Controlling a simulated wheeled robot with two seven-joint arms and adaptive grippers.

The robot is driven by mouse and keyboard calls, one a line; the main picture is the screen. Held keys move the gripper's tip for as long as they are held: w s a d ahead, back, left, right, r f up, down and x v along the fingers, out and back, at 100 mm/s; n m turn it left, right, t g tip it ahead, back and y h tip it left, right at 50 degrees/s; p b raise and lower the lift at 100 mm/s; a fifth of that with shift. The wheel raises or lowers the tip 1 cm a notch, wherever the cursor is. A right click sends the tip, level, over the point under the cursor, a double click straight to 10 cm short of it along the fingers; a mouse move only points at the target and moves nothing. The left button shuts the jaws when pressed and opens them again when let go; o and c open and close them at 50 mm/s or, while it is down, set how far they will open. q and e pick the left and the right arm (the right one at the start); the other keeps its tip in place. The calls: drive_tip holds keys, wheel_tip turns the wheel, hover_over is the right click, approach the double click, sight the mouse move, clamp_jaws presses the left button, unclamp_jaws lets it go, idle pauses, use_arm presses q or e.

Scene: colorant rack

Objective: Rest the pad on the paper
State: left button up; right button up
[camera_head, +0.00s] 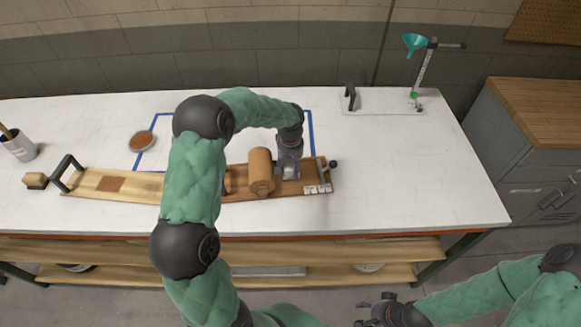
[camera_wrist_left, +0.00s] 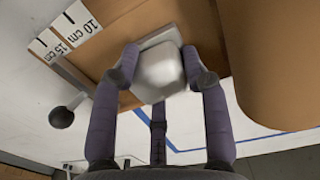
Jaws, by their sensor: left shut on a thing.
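My left gripper (camera_head: 289,170) points down over the right part of a long wooden board. In the left wrist view its fingers (camera_wrist_left: 160,75) are closed around a rounded pale grey block (camera_wrist_left: 157,68), which seems to be the pad. A flat pale edge shows just behind the block, over the brown board; I cannot tell if it is part of the pad, or whether the pad touches the board. A rust-brown square (camera_head: 110,184), perhaps the paper, lies on the board's left part, away from the gripper. My right gripper (camera_head: 378,311) is low at the bottom edge, its jaws unclear.
A wooden roll (camera_head: 261,170) stands immediately left of the left gripper. White scale labels (camera_head: 317,188) and a black knob are at the board's right end. A black handle (camera_head: 67,173), a brown-filled dish (camera_head: 142,141) and a cup (camera_head: 19,147) are left.

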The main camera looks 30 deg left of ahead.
use_arm(q)
drive_tip(key=shift+f, duration=0.25)
drive_tip(key=o, duration=1.1)
wheel_tip(320, 180, up, 12)
idle(0.4)
